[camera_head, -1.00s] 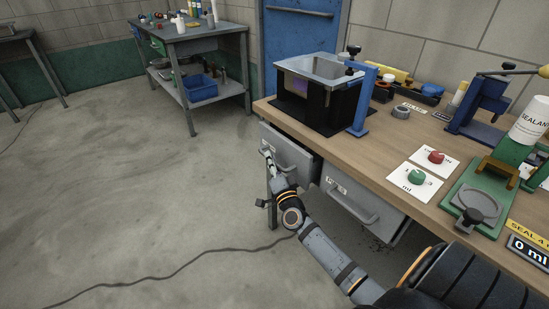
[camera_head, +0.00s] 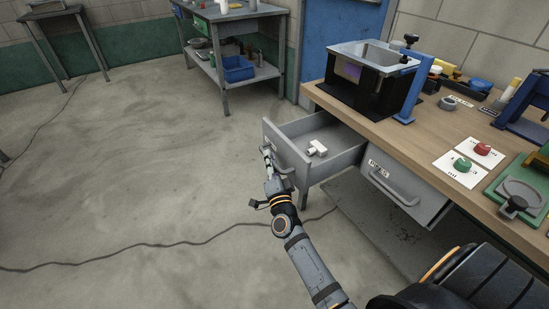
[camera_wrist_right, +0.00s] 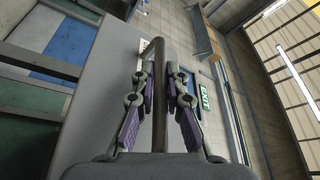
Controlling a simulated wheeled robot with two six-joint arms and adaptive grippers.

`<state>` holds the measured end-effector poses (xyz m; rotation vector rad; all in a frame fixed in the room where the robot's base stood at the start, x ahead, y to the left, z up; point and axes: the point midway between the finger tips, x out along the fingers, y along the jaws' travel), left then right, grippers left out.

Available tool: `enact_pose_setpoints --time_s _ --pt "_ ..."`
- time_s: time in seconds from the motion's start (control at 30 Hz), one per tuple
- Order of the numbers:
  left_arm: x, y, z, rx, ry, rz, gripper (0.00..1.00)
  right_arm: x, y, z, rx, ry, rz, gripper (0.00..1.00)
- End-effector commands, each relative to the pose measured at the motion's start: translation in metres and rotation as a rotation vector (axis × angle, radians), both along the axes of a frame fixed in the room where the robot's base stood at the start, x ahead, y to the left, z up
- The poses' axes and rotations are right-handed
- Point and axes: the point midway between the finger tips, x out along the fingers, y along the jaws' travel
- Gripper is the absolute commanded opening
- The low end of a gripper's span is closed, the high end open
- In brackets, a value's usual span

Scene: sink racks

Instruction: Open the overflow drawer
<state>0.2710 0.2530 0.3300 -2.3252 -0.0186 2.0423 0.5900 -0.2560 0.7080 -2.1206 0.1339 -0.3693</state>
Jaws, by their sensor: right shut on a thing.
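The left grey drawer (camera_head: 330,158) under the workbench stands well open in the head view. A white fitting (camera_head: 317,148) lies inside it. My right gripper (camera_head: 268,156) is at the drawer's front, shut on its bar handle (camera_head: 285,158). In the right wrist view the handle (camera_wrist_right: 158,95) runs between the two purple-padded fingers of the gripper (camera_wrist_right: 158,100), with the grey drawer front (camera_wrist_right: 95,110) behind. The drawer's label is too small to read. My left gripper is not in view.
A shut grey drawer (camera_head: 400,188) with a bar handle sits to the right. The workbench (camera_head: 420,135) carries a black box with a metal basin (camera_head: 370,75), a red knob (camera_head: 482,149) and a green knob (camera_head: 462,164). The floor in front of the open drawer is clear apart from a cable (camera_head: 150,245).

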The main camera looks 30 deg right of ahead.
Motion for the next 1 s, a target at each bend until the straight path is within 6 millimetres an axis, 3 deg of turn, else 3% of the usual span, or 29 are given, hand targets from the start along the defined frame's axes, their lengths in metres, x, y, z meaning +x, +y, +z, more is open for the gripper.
enact_pose_setpoints --time_s 0.4,0.43,0.57,0.87,1.0 --pt "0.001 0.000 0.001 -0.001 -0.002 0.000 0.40 0.000 0.001 -0.001 0.002 0.002 0.000 0.00" --pt "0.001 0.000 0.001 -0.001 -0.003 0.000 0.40 0.000 0.001 -0.001 0.002 0.002 0.000 0.17" --pt "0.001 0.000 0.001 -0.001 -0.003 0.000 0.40 0.000 0.001 -0.001 0.002 0.002 0.000 0.34" --pt "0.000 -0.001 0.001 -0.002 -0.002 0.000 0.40 -0.001 0.001 -0.001 0.001 0.001 0.000 0.36" --pt "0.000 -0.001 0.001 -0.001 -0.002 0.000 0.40 -0.018 0.005 -0.006 0.001 0.004 0.000 0.36"
